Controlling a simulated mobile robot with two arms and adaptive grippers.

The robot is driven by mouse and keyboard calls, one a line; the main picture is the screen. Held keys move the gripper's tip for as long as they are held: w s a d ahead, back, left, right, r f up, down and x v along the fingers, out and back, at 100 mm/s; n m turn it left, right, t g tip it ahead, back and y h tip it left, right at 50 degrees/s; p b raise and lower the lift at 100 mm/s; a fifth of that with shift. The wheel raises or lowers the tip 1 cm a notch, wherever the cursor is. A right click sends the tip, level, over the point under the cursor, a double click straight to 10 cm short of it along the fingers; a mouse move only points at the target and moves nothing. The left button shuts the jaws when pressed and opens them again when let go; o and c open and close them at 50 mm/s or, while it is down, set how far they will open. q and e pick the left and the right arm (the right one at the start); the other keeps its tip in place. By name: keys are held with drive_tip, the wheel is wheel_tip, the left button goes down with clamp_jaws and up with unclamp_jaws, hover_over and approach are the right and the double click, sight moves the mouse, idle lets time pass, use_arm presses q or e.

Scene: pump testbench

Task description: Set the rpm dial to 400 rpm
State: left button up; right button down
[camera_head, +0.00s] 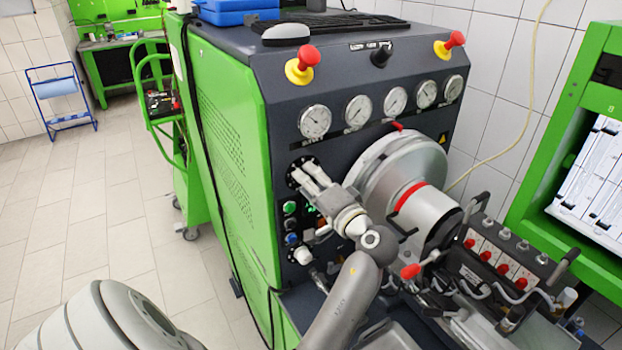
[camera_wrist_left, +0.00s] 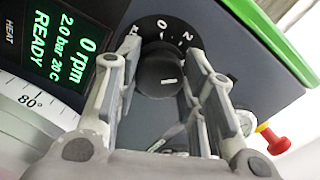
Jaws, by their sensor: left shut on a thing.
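The rpm dial (camera_wrist_left: 163,74) is a dark round knob with a short white mark on its face, seen in the left wrist view. The scale around it shows a 0 and a 2; other marks are partly hidden by the fingers. My left gripper (camera_wrist_left: 160,85) has one finger on each side of the knob and is shut on it. In the head view my left gripper (camera_head: 306,176) reaches the upper left of the front panel and covers most of the dial. The display (camera_wrist_left: 72,42) reads 0 rpm, 2.0 bar and READY. My right gripper is not in view.
Below the dial the panel has a green button (camera_head: 290,208) and a pale knob (camera_head: 303,256). A large metal drum (camera_head: 395,165) stands close to the right of my gripper. Gauges (camera_head: 315,122) and red-yellow emergency stops (camera_head: 300,68) sit above.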

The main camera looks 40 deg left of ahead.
use_arm(q)
drive_tip(key=shift+m, duration=0.3)
drive_tip(key=o, duration=1)
